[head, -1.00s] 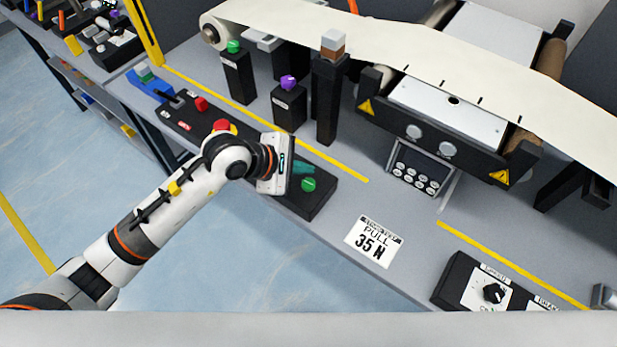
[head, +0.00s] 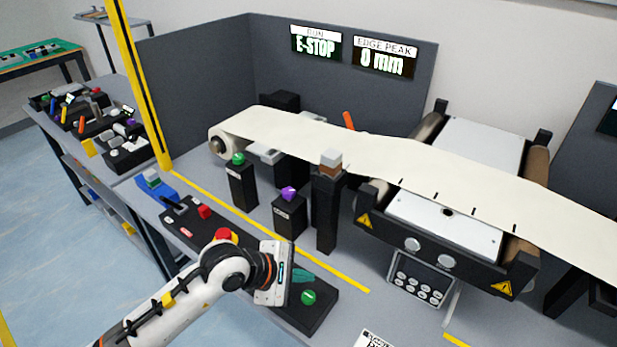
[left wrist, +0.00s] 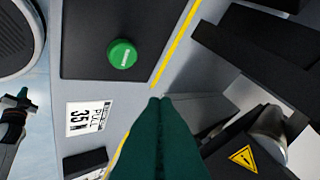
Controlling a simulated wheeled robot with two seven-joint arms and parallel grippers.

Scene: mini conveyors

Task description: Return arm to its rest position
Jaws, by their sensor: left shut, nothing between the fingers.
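My left arm (head: 190,290) reaches in from the lower left in the head view. Its gripper (head: 301,276) is over the near end of the black control panel, by the green button (head: 308,298). In the left wrist view its dark green fingers (left wrist: 160,100) are together with nothing between them. The green button (left wrist: 121,54) shows there, apart from the fingertips. A dark part with a teal tip (left wrist: 20,98) at the left edge there looks like my right gripper; its jaws are not clear. The head view does not show the right gripper.
The black panel (head: 255,262) also carries a red button (head: 227,236). Posts with a green cap (head: 239,159) and a purple cap (head: 289,193) stand behind it. The cream web (head: 300,135) runs over rollers beyond. A yellow upright (head: 138,85) stands at left. A display reads E-STOP (head: 315,46).

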